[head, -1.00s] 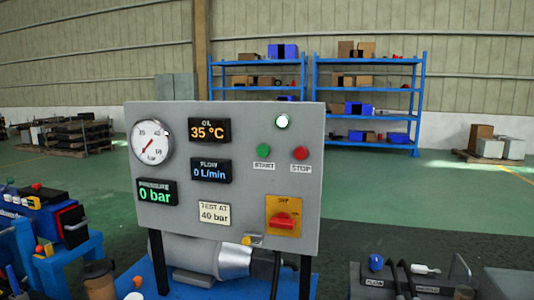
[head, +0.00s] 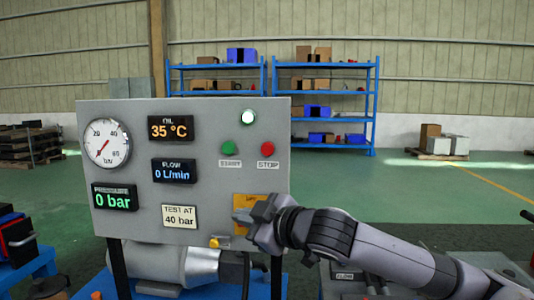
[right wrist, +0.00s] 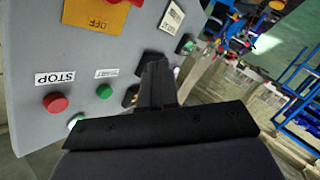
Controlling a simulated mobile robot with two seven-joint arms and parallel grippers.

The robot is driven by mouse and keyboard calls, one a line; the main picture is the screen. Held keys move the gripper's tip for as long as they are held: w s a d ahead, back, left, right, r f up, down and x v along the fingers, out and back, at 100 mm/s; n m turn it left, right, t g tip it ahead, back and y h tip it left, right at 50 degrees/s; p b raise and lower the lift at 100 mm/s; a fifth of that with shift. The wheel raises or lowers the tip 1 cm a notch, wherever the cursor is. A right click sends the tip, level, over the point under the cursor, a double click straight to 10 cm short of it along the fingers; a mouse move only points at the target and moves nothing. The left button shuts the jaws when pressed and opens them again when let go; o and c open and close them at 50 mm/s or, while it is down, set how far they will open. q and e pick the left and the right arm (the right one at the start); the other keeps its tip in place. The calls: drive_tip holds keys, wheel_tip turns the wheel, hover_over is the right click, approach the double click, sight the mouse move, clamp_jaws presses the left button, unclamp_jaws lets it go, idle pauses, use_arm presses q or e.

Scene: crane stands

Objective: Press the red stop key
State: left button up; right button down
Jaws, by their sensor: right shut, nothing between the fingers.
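The red stop key (head: 267,149) is a round button above a STOP label at the right of the grey panel (head: 140,227). It also shows in the right wrist view (right wrist: 56,102), at the left, with its label upside down. The green start key (head: 228,148) sits left of it. My right gripper (head: 240,216) is shut and empty, in front of the orange switch plate (head: 250,199), below the stop key and apart from it. In the head view it hides the plate's red knob. In the wrist view the closed fingers (right wrist: 156,72) point past the keys. My left gripper is not in view.
The panel carries a dial gauge (head: 107,141), an oil display (head: 171,128), a flow display (head: 174,171) and a pressure display reading 0 bar (head: 114,198). A lamp (head: 247,117) is lit above the keys. Blue shelves (head: 372,110) stand far behind.

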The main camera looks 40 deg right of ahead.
sight(270, 152)
drive_tip(key=s+r+t+h, duration=0.1)
drive_tip(key=s+r, duration=0.3)
drive_tip(key=r, duration=0.7)
drive_tip(key=shift+s+d+r+n+t+h+b, duration=0.2)
drive_tip(key=shift+d+r+n+t+h+b, duration=0.1)
drive_tip(key=shift+d+r+n+h, duration=0.15)
drive_tip(key=shift+f, duration=0.15)
drive_tip(key=shift+w+d+p, duration=0.2)
drive_tip(key=shift+w+d, duration=1.2)
drive_tip(key=shift+d, duration=0.3)
drive_tip(key=shift+w+d+p, duration=0.15)
drive_tip(key=shift+w+d, duration=1.25)
drive_tip(key=shift+d, duration=0.3)
drive_tip(key=shift+w+d, duration=0.1)
drive_tip(key=shift+w+d, duration=0.2)
drive_tip(key=shift+d, duration=0.05)
